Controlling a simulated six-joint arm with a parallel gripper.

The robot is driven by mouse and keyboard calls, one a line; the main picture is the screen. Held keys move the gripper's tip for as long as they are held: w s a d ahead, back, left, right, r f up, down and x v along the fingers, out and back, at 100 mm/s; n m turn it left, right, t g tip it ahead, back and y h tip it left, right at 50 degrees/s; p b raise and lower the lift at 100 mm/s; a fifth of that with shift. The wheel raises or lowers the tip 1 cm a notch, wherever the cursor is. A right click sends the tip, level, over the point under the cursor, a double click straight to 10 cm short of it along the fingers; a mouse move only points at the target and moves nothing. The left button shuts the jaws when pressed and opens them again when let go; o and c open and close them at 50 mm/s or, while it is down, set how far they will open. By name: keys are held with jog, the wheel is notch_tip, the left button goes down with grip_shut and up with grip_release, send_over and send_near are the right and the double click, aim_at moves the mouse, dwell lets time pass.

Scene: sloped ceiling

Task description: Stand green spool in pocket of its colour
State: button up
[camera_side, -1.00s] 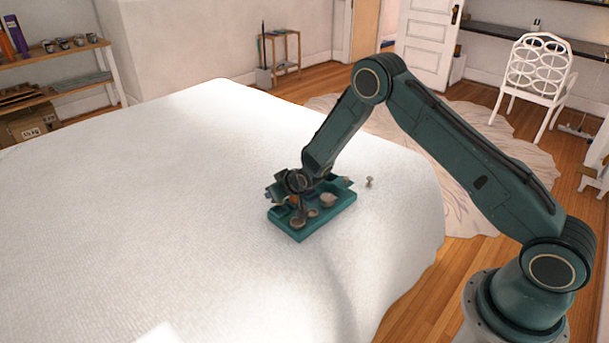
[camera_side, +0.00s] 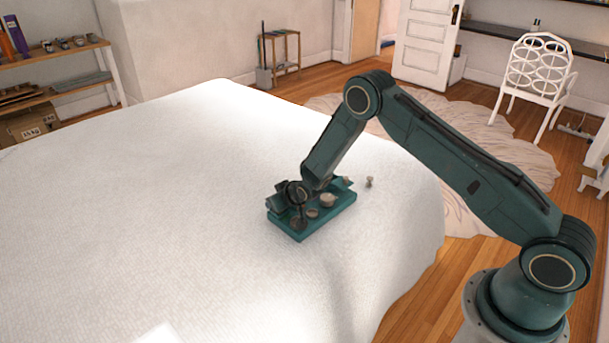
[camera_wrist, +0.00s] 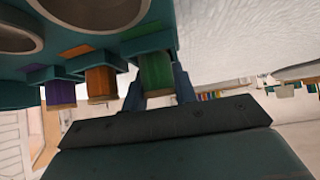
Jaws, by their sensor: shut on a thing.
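The green spool (camera_wrist: 155,72) is between the two fingers of my gripper (camera_wrist: 160,92), which is shut on it, in the wrist view. Its far end meets a teal pocket that bears a green patch (camera_wrist: 140,29). I cannot tell whether it is fully seated. In the side view my gripper (camera_side: 299,212) is low over the left part of the teal tray (camera_side: 330,222), and the spool cannot be made out there.
An orange spool (camera_wrist: 100,83) and a purple spool (camera_wrist: 60,92) stand in neighbouring pockets, close beside the green one. Round cups (camera_side: 328,200) occupy the tray. A small beige object (camera_side: 369,181) stands right of it on the white bed (camera_side: 170,200), which is otherwise clear.

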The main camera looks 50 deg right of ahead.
jog(key=o, duration=1)
jog(key=shift+s+f, duration=0.25)
jog(key=shift+f, duration=0.1)
jog(key=shift+c, duration=0.2)
jog(key=shift+w+d+r, duration=0.1)
jog(key=shift+r, duration=0.1)
jog(key=shift+s+r, duration=0.2)
jog(key=shift+r, duration=0.15)
jog(key=v, duration=1.1)
jog(key=shift+s, duration=0.1)
jog(key=shift+r, duration=0.15)
